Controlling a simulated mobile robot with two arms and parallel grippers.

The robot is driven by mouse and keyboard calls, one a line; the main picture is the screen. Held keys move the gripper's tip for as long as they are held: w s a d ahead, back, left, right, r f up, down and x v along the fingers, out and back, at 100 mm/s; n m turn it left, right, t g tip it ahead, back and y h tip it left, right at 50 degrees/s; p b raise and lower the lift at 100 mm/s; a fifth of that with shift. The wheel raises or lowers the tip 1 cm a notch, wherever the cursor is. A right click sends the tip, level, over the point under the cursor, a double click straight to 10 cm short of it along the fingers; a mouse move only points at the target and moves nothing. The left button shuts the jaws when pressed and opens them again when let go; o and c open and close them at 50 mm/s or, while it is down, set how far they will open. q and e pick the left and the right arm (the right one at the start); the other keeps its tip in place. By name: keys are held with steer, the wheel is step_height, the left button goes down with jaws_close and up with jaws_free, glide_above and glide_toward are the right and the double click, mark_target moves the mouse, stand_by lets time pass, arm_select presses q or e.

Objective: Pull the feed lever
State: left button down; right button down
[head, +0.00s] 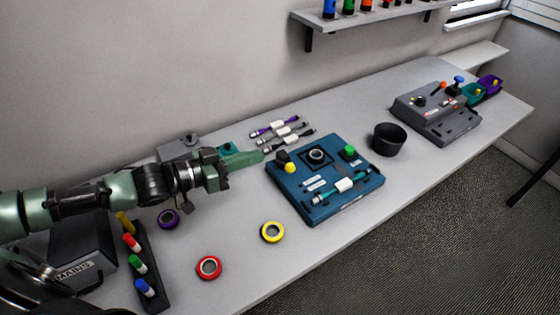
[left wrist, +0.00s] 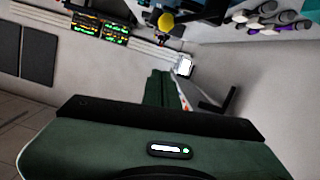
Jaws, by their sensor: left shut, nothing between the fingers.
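The yellow knob also shows near the top of the left wrist view (left wrist: 166,21). I see no label naming it as the feed lever. My left gripper (head: 262,156) is shut and empty, its green fingertips a little left of the knob and apart from it in the head view. The fingers also show in the left wrist view (left wrist: 158,77). My right gripper is not in view.
The station also holds a green knob (head: 350,151) and a white-sleeved cable (head: 344,185). Several cables (head: 284,131) lie behind it. A black cup (head: 389,139) and a grey control box (head: 437,113) stand to the right. Tape rolls, including a yellow one (head: 272,232), lie in front.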

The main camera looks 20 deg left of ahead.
arm_select(q)
steer(key=p, duration=0.2)
glide_above(283, 164)
steer(key=s, duration=0.3)
steer(key=f, duration=0.3)
steer(key=f+p, duration=0.1)
steer(key=f, duration=0.1)
steer(key=shift+s+d+f, duration=0.1)
steer(key=shift+s+d, duration=0.15)
steer(key=shift+f, duration=0.1)
